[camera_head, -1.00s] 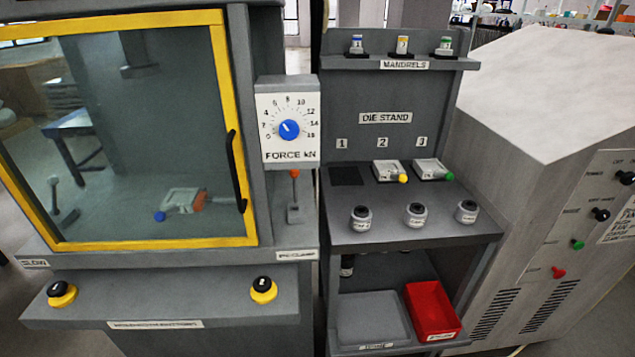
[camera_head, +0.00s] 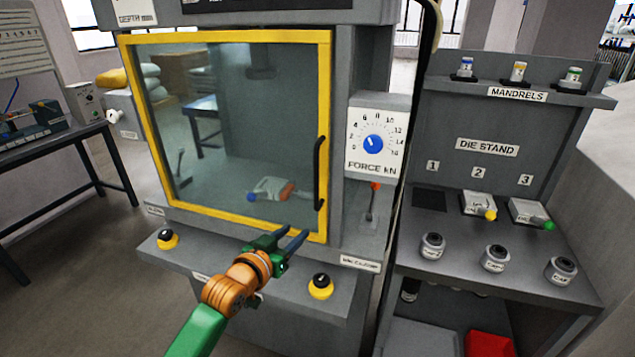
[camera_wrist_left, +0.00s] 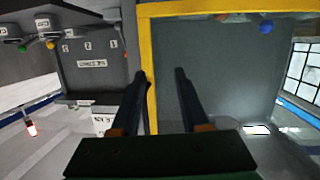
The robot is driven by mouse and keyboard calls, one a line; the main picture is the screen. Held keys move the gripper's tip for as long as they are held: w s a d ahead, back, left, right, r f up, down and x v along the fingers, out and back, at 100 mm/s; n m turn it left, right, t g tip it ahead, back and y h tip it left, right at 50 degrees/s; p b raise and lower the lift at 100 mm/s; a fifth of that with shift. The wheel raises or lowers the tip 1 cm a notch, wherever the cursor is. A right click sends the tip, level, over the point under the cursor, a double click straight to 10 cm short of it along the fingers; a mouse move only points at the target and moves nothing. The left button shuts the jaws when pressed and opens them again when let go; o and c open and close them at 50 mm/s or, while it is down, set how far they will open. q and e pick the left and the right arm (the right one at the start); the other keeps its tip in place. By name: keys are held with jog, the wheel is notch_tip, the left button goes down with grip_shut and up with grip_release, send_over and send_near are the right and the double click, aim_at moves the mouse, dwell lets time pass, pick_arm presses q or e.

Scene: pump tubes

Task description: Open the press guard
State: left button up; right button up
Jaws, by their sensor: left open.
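The press guard (camera_head: 225,37) is a clear pane in a yellow frame, shut across the front of the grey press. Its black upright bar handle (camera_head: 320,172) is on the right side of the frame. Through the pane I see a die with a blue knob (camera_head: 270,188) inside. My left gripper (camera_head: 294,238) is open and empty in front of the guard's lower right corner, below the handle. In the left wrist view, the yellow frame (camera_wrist_left: 148,45) runs up beside and between the open fingers (camera_wrist_left: 161,76). My right gripper is not in view.
Two push buttons (camera_head: 321,286) sit on the ledge below the guard. A force dial (camera_head: 376,140) and a red-tipped lever (camera_head: 372,200) are right of the guard. The die stand (camera_head: 485,120) is further right. A bench (camera_head: 45,140) stands at the left.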

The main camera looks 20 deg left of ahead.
aim_at(315, 179)
pick_arm(q)
notch_tip(315, 179, up, 12)
jog(key=s+d+m+t+h, duration=0.1)
jog(key=d+t+h, duration=0.1)
jog(key=d, duration=0.1)
jog(key=x, duration=0.2)
jog(key=p+x, duration=0.1)
jog(key=x, duration=0.3)
jog(key=shift+w+a+r+p, duration=0.1)
jog(key=shift+w+a+p, duration=0.1)
jog(key=shift+w+p, duration=0.2)
grip_shut()
dwell(0.4)
